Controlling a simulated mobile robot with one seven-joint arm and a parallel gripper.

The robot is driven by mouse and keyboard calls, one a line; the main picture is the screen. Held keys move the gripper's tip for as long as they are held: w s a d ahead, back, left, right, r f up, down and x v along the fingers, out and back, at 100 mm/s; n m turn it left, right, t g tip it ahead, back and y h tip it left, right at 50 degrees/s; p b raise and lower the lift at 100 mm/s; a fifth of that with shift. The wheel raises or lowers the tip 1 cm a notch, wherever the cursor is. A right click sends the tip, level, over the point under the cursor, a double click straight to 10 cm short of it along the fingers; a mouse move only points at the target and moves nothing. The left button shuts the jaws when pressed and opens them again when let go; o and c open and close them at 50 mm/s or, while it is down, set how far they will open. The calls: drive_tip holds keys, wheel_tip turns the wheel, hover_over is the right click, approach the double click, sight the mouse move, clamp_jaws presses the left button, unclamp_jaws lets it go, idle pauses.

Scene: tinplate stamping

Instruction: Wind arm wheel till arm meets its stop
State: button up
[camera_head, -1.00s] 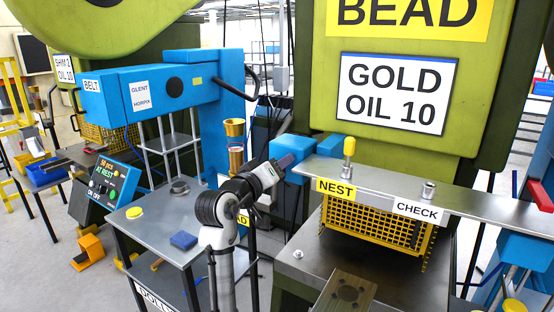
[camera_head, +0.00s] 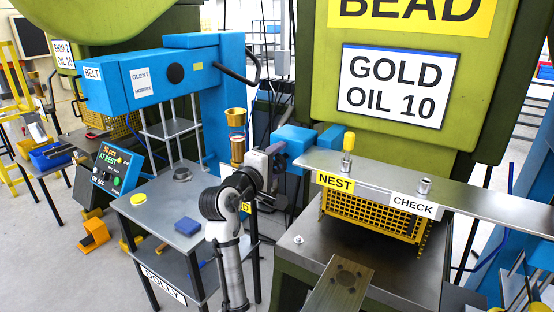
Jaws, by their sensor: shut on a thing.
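My gripper (camera_head: 270,162) is near the middle, beside a blue block (camera_head: 296,138) at the left end of a steel plate (camera_head: 466,208). The plate carries the labels NEST (camera_head: 335,181) and CHECK (camera_head: 413,206). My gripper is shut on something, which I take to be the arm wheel. Its fingertips and the wheel are largely hidden behind my wrist and the block. No stop can be made out.
A blue machine (camera_head: 146,75) with a black handle (camera_head: 241,73) stands left. A steel dolly (camera_head: 165,207) holds a blue pad and a yellow disc. A brass-coloured stack (camera_head: 237,135) rises close to my wrist. A yellow mesh guard (camera_head: 372,218) hangs below the plate.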

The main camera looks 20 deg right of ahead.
drive_tip(key=shift+n, duration=0.5)
drive_tip(key=o, duration=1)
drive_tip(key=b+v, duration=0.4)
drive_tip(key=v, duration=0.9)
drive_tip(key=shift+s+a+b, duration=0.25)
drive_tip(key=shift+a+b, duration=0.05)
